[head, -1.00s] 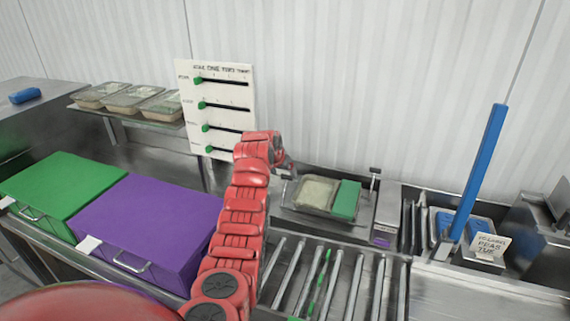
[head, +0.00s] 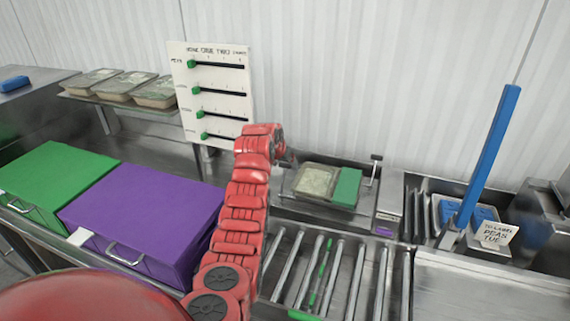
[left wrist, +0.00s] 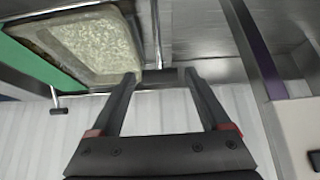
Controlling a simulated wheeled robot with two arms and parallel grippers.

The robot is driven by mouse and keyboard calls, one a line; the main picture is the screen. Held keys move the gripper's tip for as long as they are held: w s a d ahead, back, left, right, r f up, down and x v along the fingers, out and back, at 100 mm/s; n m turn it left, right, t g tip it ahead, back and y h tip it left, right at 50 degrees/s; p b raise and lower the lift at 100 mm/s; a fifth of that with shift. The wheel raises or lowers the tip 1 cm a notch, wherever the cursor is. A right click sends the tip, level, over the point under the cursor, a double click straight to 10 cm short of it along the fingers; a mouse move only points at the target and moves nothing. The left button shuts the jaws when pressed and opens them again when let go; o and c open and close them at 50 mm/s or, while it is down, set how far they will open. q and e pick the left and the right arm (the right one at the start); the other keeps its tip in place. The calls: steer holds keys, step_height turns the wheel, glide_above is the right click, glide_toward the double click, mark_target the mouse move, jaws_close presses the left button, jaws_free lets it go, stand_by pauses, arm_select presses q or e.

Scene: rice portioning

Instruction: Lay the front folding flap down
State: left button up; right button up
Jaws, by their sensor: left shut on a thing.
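A rice-filled tray (head: 315,181) sits in a metal holder behind the rollers, with a green block (head: 346,187) at its right. The tray also shows in the left wrist view (left wrist: 95,42), upper left, beside the green surface (left wrist: 35,55). My left gripper (head: 289,160) is at the holder's left end, partly hidden by my red arm. In the left wrist view its fingers (left wrist: 163,74) stand apart beside the tray's corner, shut on a dark narrow metal piece (left wrist: 164,76). I cannot tell for sure whether this piece is the folding flap. My right gripper is out of view.
A roller conveyor (head: 330,275) lies in front of the holder. A white slider board (head: 212,95) stands behind my left arm. Purple (head: 150,215) and green (head: 50,180) boxes are at left. A blue upright bar (head: 490,150) and a labelled bin (head: 497,234) are at right.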

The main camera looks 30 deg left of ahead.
arm_select(q)
steer(key=shift+s+d+r, duration=0.15)
steer(key=shift+s+r, duration=0.2)
steer(key=shift+s, duration=0.35)
steer(key=s, duration=0.3)
steer(key=shift+s+d, duration=0.3)
steer(key=shift+d, duration=0.1)
steer(key=shift+s+d+b, duration=0.15)
steer(key=shift+s+b, duration=0.15)
steer(key=shift+s, duration=0.35)
steer(key=shift+s+d, duration=0.1)
steer(key=shift+s, duration=0.1)
steer(key=shift+c, duration=0.3)
steer(key=shift+s+d+f, duration=0.1)
steer(key=shift+s+f, duration=0.15)
steer(key=shift+s, duration=0.35)
steer(key=c, duration=0.8)
steer(key=shift+o, duration=0.2)
steer(key=s, duration=0.1)
steer(key=s+f, duration=0.1)
steer(key=b, duration=0.1)
steer(key=shift+s+d+f, duration=0.15)
steer(key=shift+s+d, duration=0.2)
steer(key=shift+s, duration=0.05)
